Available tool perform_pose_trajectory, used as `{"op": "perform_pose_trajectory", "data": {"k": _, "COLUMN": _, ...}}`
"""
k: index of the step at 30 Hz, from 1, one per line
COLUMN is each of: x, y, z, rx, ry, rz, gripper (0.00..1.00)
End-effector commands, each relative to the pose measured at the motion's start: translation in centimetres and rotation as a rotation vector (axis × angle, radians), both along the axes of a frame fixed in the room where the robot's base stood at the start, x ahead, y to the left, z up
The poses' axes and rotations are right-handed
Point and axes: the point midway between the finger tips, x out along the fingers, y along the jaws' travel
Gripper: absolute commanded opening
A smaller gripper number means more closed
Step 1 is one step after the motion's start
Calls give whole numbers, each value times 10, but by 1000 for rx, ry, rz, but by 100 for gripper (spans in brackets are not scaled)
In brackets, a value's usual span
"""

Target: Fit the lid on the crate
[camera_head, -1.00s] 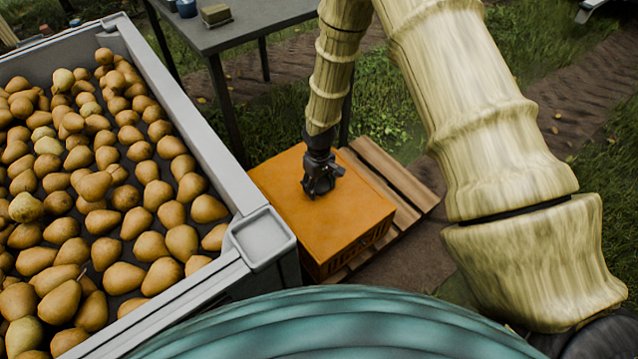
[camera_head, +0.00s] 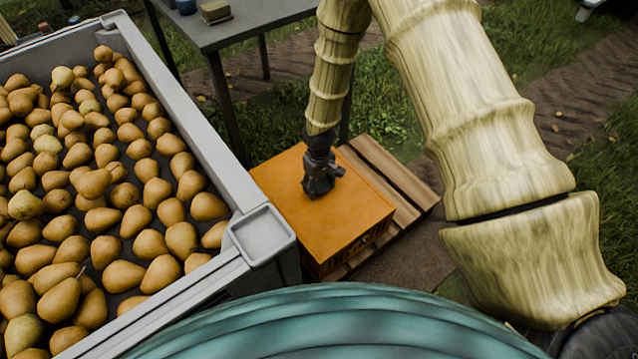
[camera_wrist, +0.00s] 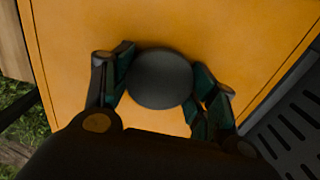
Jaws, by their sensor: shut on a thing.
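The orange lid (camera_head: 340,213) lies flat over the top of the orange crate (camera_head: 322,268) in the head view, and no gap shows between them from here. My gripper (camera_head: 318,190) points down at the middle of the lid. In the wrist view, the fingers of my gripper (camera_wrist: 163,95) stand on both sides of a dark round knob (camera_wrist: 160,78) on the lid (camera_wrist: 235,40) and are shut on it. The crate's far sides are hidden under the lid.
The crate stands on a wooden pallet (camera_head: 395,185). A large grey bin (camera_head: 185,85) full of pears is close on the left. A grey table (camera_head: 245,30) with small objects stands behind. Grass and bare soil lie to the right.

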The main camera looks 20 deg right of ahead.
Motion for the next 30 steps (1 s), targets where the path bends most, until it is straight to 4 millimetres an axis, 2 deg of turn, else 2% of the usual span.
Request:
{"op": "perform_pose_trajectory", "data": {"k": 1, "x": 0, "y": 0, "z": -1, "rx": 0, "ry": 0, "rz": 0, "gripper": 25}}
{"op": "perform_pose_trajectory", "data": {"k": 2, "x": 0, "y": 0, "z": 0, "rx": 0, "ry": 0, "rz": 0, "gripper": 63}}
{"op": "perform_pose_trajectory", "data": {"k": 3, "x": 0, "y": 0, "z": 0, "rx": 0, "ry": 0, "rz": 0, "gripper": 67}}
{"op": "perform_pose_trajectory", "data": {"k": 14, "x": 0, "y": 0, "z": 1, "rx": 0, "ry": 0, "rz": 0, "gripper": 67}}
{"op": "perform_pose_trajectory", "data": {"k": 30, "x": 0, "y": 0, "z": 33, "rx": -1, "ry": 0, "rz": 0, "gripper": 67}}
